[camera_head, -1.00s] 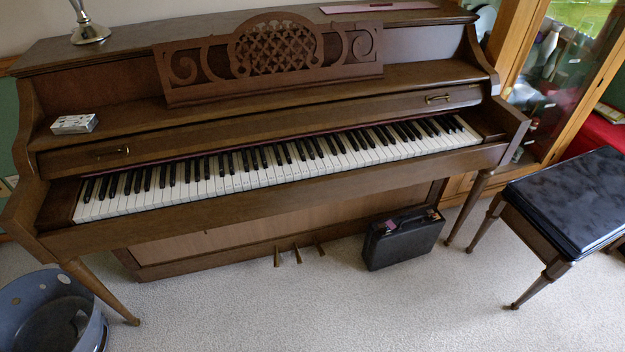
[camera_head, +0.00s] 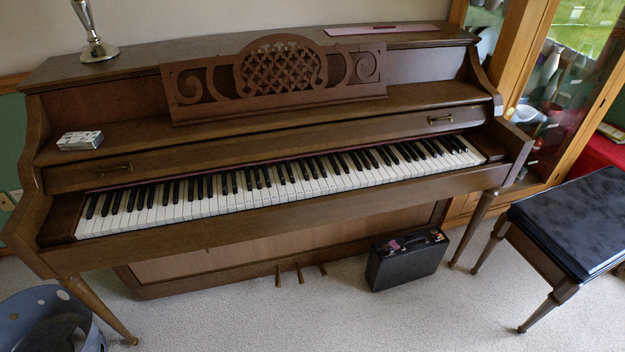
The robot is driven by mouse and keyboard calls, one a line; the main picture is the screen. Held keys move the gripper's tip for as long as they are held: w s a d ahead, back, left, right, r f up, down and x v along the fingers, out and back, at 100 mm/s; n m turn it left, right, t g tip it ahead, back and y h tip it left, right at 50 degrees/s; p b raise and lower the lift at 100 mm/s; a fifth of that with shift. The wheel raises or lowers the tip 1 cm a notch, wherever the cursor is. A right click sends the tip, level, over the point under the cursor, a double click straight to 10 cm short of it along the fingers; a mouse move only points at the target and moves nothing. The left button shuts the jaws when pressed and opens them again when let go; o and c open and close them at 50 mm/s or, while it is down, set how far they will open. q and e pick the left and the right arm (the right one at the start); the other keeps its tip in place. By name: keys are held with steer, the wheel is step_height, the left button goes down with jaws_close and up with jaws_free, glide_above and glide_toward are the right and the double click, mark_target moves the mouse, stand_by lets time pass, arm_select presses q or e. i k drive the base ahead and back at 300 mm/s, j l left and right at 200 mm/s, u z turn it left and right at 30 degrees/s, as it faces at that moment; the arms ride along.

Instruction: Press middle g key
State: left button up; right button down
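A brown upright piano (camera_head: 250,226) stands across the view, its lid open and its keyboard (camera_head: 270,190) fully uncovered. White and black keys run from the left end to the right end, slanting up to the right. The middle keys lie near the centre of the row; I see no letters that mark a g key. No key looks pressed. Neither of my grippers nor my arms shows in the head view.
A black case (camera_head: 405,262) stands on the carpet in front of the piano, right of the pedals (camera_head: 300,273). A dark-topped bench (camera_head: 575,225) is at the right. A blue-grey tub (camera_head: 45,320) is at the lower left. Carpet before the middle is clear.

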mark_target(316, 190)
steer(key=j+z, duration=0.15)
steer(key=j, duration=0.3)
steer(key=k+j+z, duration=0.15)
steer(key=j, duration=0.3)
steer(key=j+z, duration=0.15)
steer(key=j, duration=0.3)
steer(key=k+j+z, duration=0.15)
steer(key=j, duration=0.3)
steer(key=k+j+z, duration=0.15)
steer(key=j, duration=0.25)
steer(key=i+j, duration=0.05)
